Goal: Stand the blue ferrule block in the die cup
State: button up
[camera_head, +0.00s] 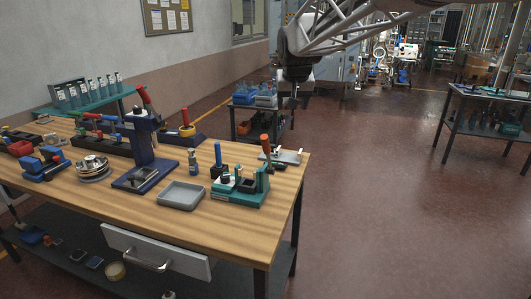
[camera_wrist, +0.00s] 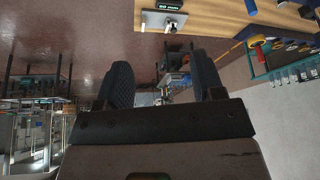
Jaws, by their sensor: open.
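My gripper (camera_head: 295,101) hangs in the air beyond the bench's far right corner, well away from the things on it. In the wrist view my gripper (camera_wrist: 163,85) has two dark fingers spread apart with nothing between them. An upright blue piece with a narrower top (camera_head: 217,160), perhaps the blue ferrule block, stands at the back left of a teal fixture (camera_head: 250,199) near the bench's right end. I cannot tell which part is the die cup.
The wooden bench (camera_head: 228,232) holds a shallow grey tray (camera_head: 181,195), a dark blue press (camera_head: 146,150) with a red handle, stacked metal discs (camera_head: 93,168) and a small bottle (camera_head: 193,163). A low cart (camera_head: 258,125) with blue bins stands behind. The floor at right is open.

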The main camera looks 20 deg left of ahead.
jog(key=w+a+f, duration=0.2)
jog(key=w+a, duration=0.1)
jog(key=a, duration=0.3)
jog(key=w+a+f, duration=0.2)
jog(key=a, duration=0.4)
jog(key=n+g, duration=0.1)
jog(key=n, duration=0.2)
send_over(191, 150)
jog(key=s+d, duration=0.1)
jog(key=s, duration=0.1)
notch_tip(191, 150, down, 17)
jog(key=shift+w+f+y, duration=0.15)
jog(key=shift+f+y, duration=0.05)
jog(key=shift+y, duration=0.2)
jog(key=shift+d, duration=0.1)
jog(key=shift+f, duration=0.1)
jog(key=shift+x, duration=1.2)
jog(key=shift+f, duration=0.1)
jog(key=shift+x, duration=2.5)
jog(key=shift+c, duration=0.2)
